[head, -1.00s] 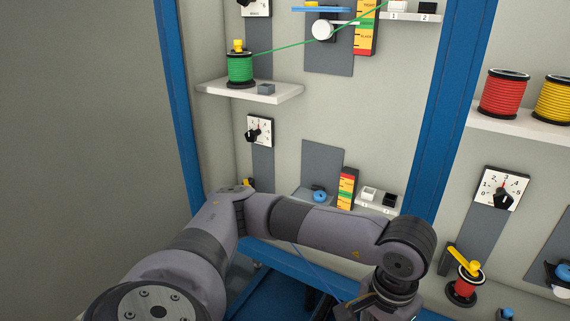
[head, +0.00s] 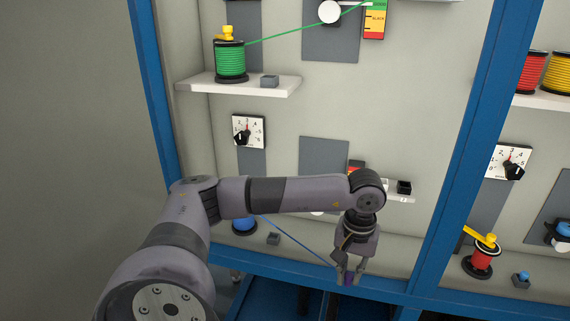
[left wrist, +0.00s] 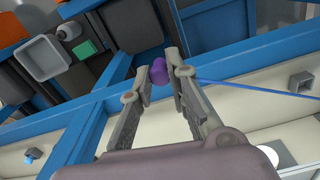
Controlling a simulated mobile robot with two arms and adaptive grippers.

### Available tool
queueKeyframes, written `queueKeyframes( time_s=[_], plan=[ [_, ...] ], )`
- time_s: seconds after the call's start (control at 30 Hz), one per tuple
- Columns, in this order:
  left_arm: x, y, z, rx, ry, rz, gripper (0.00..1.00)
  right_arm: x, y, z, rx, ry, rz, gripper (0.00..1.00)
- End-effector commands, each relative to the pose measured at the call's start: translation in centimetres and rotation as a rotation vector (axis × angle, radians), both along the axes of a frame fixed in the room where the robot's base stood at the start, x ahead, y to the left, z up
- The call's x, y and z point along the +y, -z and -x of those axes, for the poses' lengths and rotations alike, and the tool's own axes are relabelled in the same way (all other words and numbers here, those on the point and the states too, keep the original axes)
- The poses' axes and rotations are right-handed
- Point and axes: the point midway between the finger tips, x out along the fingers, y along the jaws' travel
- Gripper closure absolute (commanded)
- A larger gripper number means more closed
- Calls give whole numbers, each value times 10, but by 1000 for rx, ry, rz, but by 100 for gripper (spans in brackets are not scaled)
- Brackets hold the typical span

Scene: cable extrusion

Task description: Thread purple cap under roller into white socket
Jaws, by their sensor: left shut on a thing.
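My left gripper (head: 348,272) is shut on the purple cap (head: 349,280), in front of the blue frame rail below the panel. In the left wrist view the purple cap (left wrist: 157,66) sits between the fingertips. A blue cable (head: 295,241) runs from the cap back to the blue spool (head: 244,225) on the low shelf. The white roller (head: 317,212) is mostly hidden behind my left arm, up and left of the gripper. The white socket (head: 385,185) is partly hidden by my wrist, beside the black socket (head: 404,187). My right gripper is out of view.
A small grey block (head: 273,239) stands on the low shelf under the cable. A green spool (head: 230,61) with its green cable is on the upper shelf. A blue upright (head: 470,150) separates this panel from the right one, with a red spool (head: 482,258).

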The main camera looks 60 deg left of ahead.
Motion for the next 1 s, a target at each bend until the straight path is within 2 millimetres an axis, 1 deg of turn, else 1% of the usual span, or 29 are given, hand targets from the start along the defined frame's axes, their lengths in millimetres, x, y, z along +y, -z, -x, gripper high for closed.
queueKeyframes(
  time_s=[0.03,0.07,0.1,0.17,0.2,0.27,0.3,0.4,0.5,0.6,0.73,0.87,1.0],
  plan=[
    [24,11,-4,2,-71,-2,99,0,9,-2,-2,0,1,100],
    [37,15,-7,1,-109,-3,99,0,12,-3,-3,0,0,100],
    [54,19,-9,1,-159,-4,99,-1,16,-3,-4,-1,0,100],
    [80,24,-12,1,-232,-3,99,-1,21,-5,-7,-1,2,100],
    [98,28,-12,2,-280,-2,99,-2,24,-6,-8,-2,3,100],
    [124,32,-12,1,-350,-3,99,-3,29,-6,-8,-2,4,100],
    [141,34,-12,1,-395,-2,99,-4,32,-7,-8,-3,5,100],
    [179,38,-7,2,-494,-1,99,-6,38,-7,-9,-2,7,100],
    [210,40,-2,0,-571,-1,99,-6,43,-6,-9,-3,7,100],
    [230,40,2,1,-623,1,99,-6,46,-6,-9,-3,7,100],
    [244,39,6,1,-657,2,99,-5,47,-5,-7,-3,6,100],
    [242,39,3,0,-662,3,99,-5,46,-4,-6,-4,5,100],
    [232,38,-6,0,-659,4,99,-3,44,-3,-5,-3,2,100]
  ],
)
